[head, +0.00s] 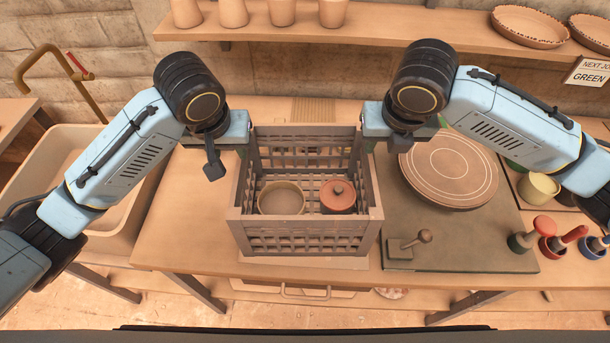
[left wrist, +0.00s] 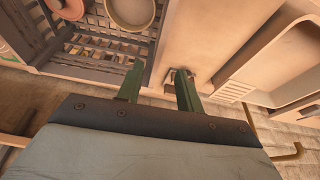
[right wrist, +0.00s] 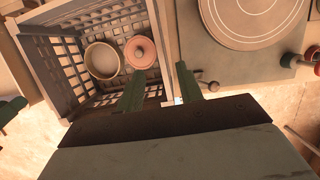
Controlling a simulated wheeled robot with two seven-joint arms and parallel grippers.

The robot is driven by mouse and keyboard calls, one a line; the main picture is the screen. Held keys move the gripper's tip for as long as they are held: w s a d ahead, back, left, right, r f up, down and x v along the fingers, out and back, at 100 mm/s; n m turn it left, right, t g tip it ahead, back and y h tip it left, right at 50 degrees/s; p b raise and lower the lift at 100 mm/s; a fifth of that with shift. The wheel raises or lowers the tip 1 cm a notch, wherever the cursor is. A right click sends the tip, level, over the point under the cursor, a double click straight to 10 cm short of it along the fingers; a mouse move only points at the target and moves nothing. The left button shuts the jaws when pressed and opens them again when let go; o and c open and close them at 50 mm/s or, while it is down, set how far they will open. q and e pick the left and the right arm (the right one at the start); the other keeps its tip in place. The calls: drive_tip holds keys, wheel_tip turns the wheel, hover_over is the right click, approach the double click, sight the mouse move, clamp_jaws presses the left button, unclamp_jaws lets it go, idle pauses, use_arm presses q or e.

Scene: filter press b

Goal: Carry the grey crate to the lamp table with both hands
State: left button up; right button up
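The grey slatted crate (head: 305,240) stands upright on the wooden worktable, between my two arms. It holds a beige bowl (head: 282,199) and a red lidded pot (head: 338,198). My left gripper (left wrist: 158,76) is at the crate's left wall, one finger inside and one outside, with a visible gap between them. My right gripper (right wrist: 160,78) straddles the crate's right wall in the same way, its fingers also apart. In the head view the fingers are mostly hidden by the gripper bodies. I cannot make out a lamp table.
Right of the crate are a dark board with a round wheel disc (head: 449,168) and a small handled tool (head: 410,242). Several stamps (head: 530,234) stand at the far right. A basin (head: 110,220) is at left. A shelf (head: 390,25) with pots runs behind.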

sight(241, 174)
use_arm(q)
drive_tip(key=shift+s+r, duration=0.1)
drive_tip(key=shift+s, duration=0.25)
use_arm(e)
drive_tip(key=shift+s, duration=0.35)
